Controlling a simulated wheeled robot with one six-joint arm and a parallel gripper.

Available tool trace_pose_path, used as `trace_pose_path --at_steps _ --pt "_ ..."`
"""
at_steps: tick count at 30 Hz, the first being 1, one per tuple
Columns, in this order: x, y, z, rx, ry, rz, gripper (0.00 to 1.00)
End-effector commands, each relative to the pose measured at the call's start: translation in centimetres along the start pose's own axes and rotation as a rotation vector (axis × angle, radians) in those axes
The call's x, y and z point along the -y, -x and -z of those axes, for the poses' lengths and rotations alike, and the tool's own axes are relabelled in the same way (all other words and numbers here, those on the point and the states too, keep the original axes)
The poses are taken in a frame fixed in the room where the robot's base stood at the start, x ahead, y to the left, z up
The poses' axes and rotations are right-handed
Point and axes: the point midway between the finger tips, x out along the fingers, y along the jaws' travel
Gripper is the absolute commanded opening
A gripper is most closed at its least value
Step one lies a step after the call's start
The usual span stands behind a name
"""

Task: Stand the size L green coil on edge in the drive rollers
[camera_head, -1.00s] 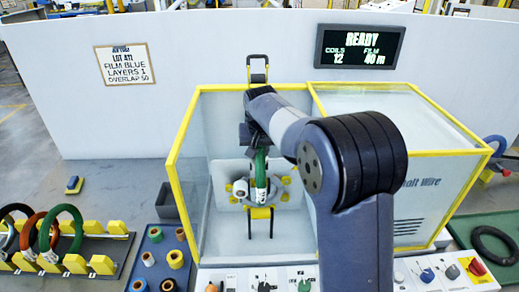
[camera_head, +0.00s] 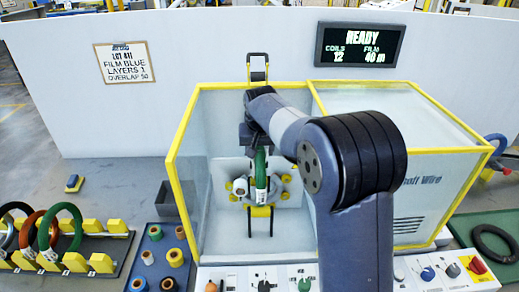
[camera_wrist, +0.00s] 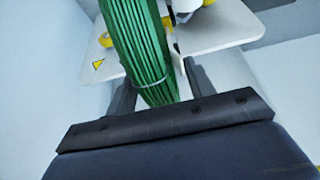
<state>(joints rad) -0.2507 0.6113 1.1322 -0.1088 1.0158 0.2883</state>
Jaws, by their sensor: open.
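The green coil (camera_head: 261,172) stands on edge inside the yellow-framed machine, seen nearly edge-on. In the wrist view the green coil (camera_wrist: 137,40) is a banded bundle of strands between my two fingers. My gripper (camera_head: 257,142) is at the coil's upper part, and its fingers are open on either side of it. The drive rollers (camera_head: 261,211) show as a yellow part below the coil. The exact contact between coil and rollers is too small to tell. My arm hides part of the machine's right side.
A rack (camera_head: 102,263) at left holds several coils, another green one (camera_head: 60,228) among them. A blue tray (camera_head: 157,246) holds film rolls. A control panel (camera_head: 232,279) runs along the machine's front. A black coil (camera_head: 493,243) lies on a green mat at right.

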Motion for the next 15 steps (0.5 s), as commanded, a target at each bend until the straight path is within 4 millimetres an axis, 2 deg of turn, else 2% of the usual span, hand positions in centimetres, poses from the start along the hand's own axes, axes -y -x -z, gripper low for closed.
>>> trace_pose_path --at_steps 4,8,15 --pt "0.0 -0.2 -0.2 0.005 0.000 -0.001 0.51" --pt "0.0 0.8 -0.1 0.001 0.000 0.000 0.51" --pt "0.1 5.4 0.0 -0.003 0.001 0.001 0.51"
